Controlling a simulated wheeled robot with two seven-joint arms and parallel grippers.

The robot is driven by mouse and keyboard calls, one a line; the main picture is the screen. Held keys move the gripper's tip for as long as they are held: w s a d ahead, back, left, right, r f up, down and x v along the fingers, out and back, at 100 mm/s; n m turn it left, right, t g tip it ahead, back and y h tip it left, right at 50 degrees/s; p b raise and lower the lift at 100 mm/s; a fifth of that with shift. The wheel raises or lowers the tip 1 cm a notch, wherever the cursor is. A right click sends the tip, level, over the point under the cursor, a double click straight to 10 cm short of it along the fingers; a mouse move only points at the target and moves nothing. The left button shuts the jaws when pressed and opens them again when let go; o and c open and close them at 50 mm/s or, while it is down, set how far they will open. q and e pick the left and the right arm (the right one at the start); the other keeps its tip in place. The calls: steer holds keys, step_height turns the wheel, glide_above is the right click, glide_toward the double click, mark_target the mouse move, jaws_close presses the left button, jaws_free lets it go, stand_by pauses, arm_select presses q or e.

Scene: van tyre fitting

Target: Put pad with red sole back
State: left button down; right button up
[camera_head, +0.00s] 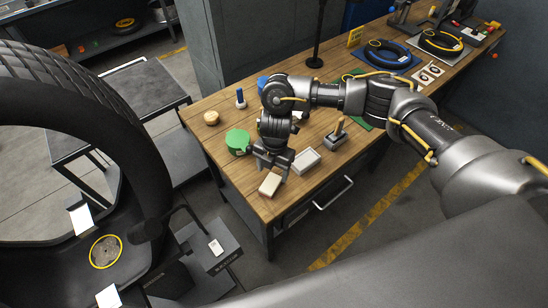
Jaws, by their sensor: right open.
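A small pale block-shaped pad (270,184) lies on the wooden workbench (238,193) near its front left edge. My right gripper (272,171) is open, pointing down just behind this pad, and the pad's far end is close to the fingers. I cannot tell whether they touch it. A second pale grey-white block (306,161) lies to the right of the gripper. My left gripper is not in view.
A large tyre (95,100) fills the left side. The bench's front left corner is bare.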

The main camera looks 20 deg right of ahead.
mark_target(274, 179)
step_height(274, 179, up, 7)
steer(key=b, duration=0.1)
steer(key=shift+w+d, duration=0.2)
steer(key=shift+d, duration=0.05)
steer(key=shift+f, duration=0.1)
